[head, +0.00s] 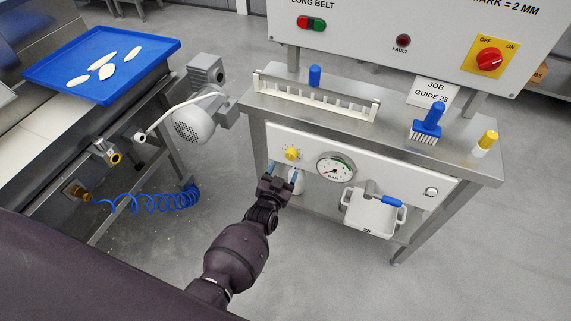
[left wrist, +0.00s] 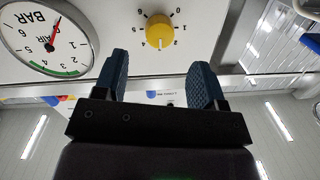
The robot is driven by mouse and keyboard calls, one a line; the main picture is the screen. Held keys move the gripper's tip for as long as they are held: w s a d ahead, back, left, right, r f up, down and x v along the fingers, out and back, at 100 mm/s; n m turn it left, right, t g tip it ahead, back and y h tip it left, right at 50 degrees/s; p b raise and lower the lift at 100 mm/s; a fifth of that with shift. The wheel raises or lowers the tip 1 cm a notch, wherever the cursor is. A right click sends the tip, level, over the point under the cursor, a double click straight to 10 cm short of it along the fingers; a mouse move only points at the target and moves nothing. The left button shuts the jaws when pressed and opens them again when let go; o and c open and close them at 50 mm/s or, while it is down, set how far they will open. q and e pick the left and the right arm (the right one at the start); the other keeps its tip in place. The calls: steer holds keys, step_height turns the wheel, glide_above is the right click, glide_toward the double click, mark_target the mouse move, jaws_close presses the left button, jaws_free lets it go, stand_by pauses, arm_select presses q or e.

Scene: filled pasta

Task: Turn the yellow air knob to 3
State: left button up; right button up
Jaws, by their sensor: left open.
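The yellow air knob (head: 292,153) is on the front panel under the steel bench, left of the round pressure gauge (head: 336,168). The left wrist view shows the knob (left wrist: 159,31) upside down, with small numbers around it; I cannot tell surely which number it points at. The gauge (left wrist: 48,38) has a red needle. My left gripper (head: 283,173) is open and empty in front of the panel, just below the knob. Its two blue-padded fingers (left wrist: 160,72) stand apart and do not touch the knob. My right gripper is not in view.
A white bin (head: 370,218) with a blue-handled tool (head: 390,201) hangs right of the gauge. A white slotted rail (head: 315,98), blue brush (head: 428,122) and yellow-capped bottle (head: 486,143) stand on the bench. A motor (head: 195,118) and blue coiled hose (head: 150,203) are left.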

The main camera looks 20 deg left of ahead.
arm_select(q)
steer(key=s, duration=0.4)
steer(key=shift+s+d+r+p, duration=0.1)
steer(key=shift+s+p, duration=0.1)
steer(key=shift+p, duration=0.15)
